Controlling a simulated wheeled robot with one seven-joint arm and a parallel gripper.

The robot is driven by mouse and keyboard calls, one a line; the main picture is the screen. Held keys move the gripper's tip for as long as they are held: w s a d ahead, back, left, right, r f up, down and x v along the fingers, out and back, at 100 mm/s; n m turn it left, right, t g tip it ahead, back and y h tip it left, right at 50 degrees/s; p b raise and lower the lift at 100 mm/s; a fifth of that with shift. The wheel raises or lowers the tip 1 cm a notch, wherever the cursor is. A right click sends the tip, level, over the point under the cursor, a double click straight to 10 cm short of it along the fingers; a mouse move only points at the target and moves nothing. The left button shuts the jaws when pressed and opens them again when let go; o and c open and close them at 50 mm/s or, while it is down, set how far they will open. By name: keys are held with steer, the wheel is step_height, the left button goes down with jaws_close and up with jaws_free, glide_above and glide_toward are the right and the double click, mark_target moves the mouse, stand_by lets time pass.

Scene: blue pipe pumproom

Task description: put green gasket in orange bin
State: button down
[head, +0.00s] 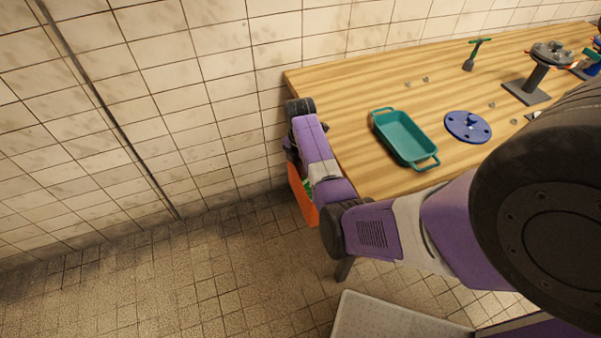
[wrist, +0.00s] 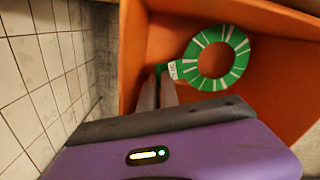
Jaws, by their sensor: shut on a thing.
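The green gasket (wrist: 238,66) is a flat ring with white radial stripes and a small tab with a white label. In the wrist view my gripper (wrist: 161,72) is shut on the tab end, and the ring extends to the right of the fingers. The gasket appears within the walls of the orange bin (wrist: 282,38); whether it touches the bin's floor I cannot tell. In the head view the orange bin (head: 301,200) shows beside the table's left end, mostly behind my arm. A sliver of green shows there, and my fingers are hidden.
The wooden table (head: 370,180) carries a teal tray (head: 404,138), a blue flange (head: 468,126), a dark stand (head: 536,80) and several small nuts. A tiled wall (head: 200,100) stands close on the left. The floor left of the table is clear.

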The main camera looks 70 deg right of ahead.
steer(key=shift+f, duration=0.6)
steer(key=shift+f, duration=0.2)
steer(key=shift+s+a+f+b, duration=0.15)
steer(key=shift+f+b, duration=0.2)
steer(key=shift+f, duration=0.15)
steer(key=c, duration=1.9)
jaws_free()
steer(key=shift+s+f, duration=0.1)
steer(key=shift+f, duration=0.05)
steer(key=shift+r, duration=0.45)
steer(key=r, duration=1.2)
steer(key=shift+w+d+r, duration=0.2)
steer(key=shift+w+r, duration=0.05)
steer(key=shift+r, duration=0.15)
